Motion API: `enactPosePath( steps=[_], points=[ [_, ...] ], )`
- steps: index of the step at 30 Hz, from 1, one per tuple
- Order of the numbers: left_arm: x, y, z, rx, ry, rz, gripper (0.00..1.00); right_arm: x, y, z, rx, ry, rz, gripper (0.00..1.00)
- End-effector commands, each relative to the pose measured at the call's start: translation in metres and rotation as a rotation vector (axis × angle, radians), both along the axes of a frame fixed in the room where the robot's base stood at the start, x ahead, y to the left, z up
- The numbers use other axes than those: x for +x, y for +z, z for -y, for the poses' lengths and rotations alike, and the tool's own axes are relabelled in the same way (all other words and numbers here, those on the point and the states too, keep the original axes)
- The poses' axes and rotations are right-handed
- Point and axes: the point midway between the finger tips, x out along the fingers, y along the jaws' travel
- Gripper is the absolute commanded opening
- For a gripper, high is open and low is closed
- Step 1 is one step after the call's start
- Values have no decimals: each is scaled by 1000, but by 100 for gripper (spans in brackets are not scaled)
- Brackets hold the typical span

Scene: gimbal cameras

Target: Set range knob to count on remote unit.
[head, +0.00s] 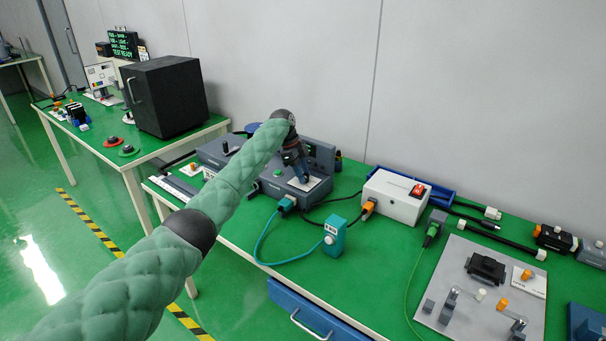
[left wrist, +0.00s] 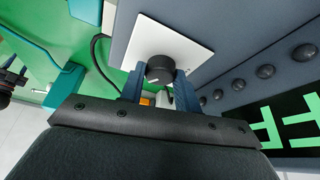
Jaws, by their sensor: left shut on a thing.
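My left gripper (head: 301,179) reaches down onto the dark grey remote unit (head: 272,186) on the green table. In the left wrist view its blue fingers (left wrist: 160,86) are shut on the black range knob (left wrist: 160,68). The knob stands on a white square plate (left wrist: 195,45) on the unit's face. A pale mark shows on the knob, but I cannot read the plate's labels. In the head view the gripper hides the knob. My right gripper is not in view.
A teal connector with a cable (head: 287,204) is at the unit's front, and a teal handheld box (head: 334,236) stands before it. A white box with a red switch (head: 395,196) is to the right. A large black box (head: 165,95) stands on the far table.

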Motion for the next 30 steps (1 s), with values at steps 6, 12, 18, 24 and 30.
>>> enactPosePath(
  steps=[6,12,18,24,30],
  points=[
    [1,2,-1,0,2,4,50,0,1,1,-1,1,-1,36],
    [1,1,0,0,1,2,54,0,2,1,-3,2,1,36],
    [1,5,-2,0,1,2,54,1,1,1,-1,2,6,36],
    [6,29,-12,-1,1,4,54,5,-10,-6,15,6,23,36],
    [10,56,-23,0,1,3,54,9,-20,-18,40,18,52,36]
  ],
)
